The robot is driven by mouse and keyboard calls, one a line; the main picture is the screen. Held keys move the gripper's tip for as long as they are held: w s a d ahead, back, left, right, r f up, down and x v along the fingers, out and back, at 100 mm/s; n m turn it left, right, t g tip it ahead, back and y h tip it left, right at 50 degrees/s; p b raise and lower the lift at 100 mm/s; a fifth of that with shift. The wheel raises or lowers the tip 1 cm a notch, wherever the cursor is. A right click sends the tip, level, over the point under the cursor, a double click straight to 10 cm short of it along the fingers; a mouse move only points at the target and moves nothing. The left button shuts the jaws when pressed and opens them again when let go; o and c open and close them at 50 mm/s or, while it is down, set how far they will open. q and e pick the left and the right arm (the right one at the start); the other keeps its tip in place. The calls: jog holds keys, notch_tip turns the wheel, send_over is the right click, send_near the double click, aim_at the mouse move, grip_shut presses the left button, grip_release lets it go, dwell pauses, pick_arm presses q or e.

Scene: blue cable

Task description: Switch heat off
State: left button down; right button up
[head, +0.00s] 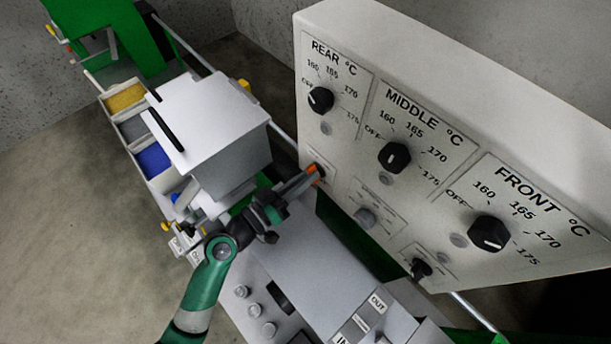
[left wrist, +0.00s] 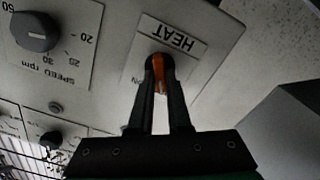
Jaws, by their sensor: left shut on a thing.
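The heat switch is an orange knob (left wrist: 158,76) below the HEAT label (left wrist: 175,36) in the left wrist view. In the head view a bit of the orange knob (head: 313,168) shows at the panel's lower left edge. My left gripper (left wrist: 160,66) has its fingertips on both sides of the knob and is shut on it. In the head view the left gripper (head: 308,176) reaches from the lower left to the panel. The fingers hide part of the knob and the marks around it. My right gripper is not in view.
The white control panel (head: 450,60) carries black REAR (head: 320,99), MIDDLE (head: 395,157) and FRONT (head: 488,232) temperature dials. A speed dial (left wrist: 35,31) is beside the HEAT label. A light grey box (head: 210,120) and colored bins (head: 125,97) stand left of the gripper.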

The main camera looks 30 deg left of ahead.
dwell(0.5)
pick_arm(q)
jog(key=c, duration=0.9)
grip_release()
jog(key=shift+o, duration=0.2)
jog(key=b+v, duration=0.1)
jog(key=v, duration=1)
jog(key=shift+s+b, duration=0.3)
jog(key=shift+b, duration=0.05)
jog(key=shift+a, duration=0.15)
